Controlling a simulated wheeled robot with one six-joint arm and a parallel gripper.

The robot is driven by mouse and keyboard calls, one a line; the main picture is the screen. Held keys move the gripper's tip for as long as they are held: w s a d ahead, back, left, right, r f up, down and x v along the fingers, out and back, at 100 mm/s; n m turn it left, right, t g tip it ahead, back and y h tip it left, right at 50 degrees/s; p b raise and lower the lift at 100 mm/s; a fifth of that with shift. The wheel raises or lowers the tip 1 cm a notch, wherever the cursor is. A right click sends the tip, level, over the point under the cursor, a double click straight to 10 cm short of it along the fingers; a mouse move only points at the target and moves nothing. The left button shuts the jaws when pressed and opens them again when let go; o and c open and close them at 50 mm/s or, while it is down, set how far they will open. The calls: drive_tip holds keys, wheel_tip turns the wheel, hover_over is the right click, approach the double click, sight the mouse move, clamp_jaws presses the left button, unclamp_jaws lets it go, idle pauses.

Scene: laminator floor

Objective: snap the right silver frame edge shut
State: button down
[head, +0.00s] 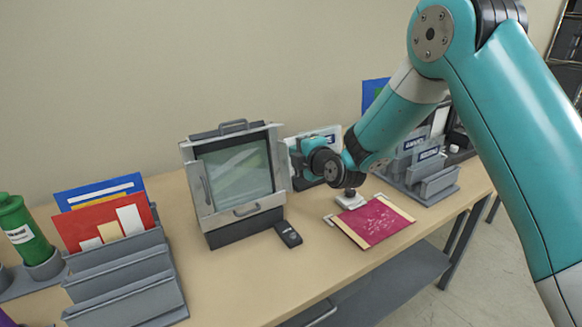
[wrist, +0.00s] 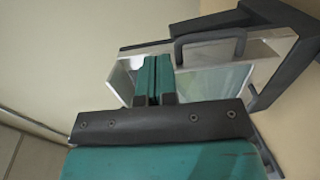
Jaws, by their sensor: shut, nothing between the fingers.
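The silver frame (head: 199,185) stands upright on a dark base on the table and surrounds a greenish glass panel (head: 235,172). Its right silver edge (head: 281,158) appears to stand out at an angle from the panel. My gripper (head: 293,163) is just right of that edge. In the wrist view, my gripper's teal fingers (wrist: 153,80) are together and empty, in front of the frame (wrist: 275,48) and its glass. Whether the fingertips touch the edge cannot be told. Dark handles show on the frame's top, left and bottom edges.
A black remote-like device (head: 288,234) lies right of the frame's base. A crimson sheet with pale side strips (head: 371,222) and a small white stamp-like object (head: 349,199) lie farther right. Grey sorters stand left (head: 125,270) and right (head: 438,185), with a green bottle (head: 22,232) far left.

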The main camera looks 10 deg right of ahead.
drive_tip(key=shift+w+a+r, duration=0.1)
drive_tip(key=shift+w+a, duration=0.05)
drive_tip(key=shift+a, duration=0.9)
drive_tip(key=shift+w+a+f, duration=0.2)
drive_tip(key=shift+w, duration=0.05)
drive_tip(key=b+v, duration=0.4)
drive_tip(key=v, duration=0.4)
drive_tip(key=shift+d, duration=0.3)
drive_tip(key=shift+w, duration=0.15)
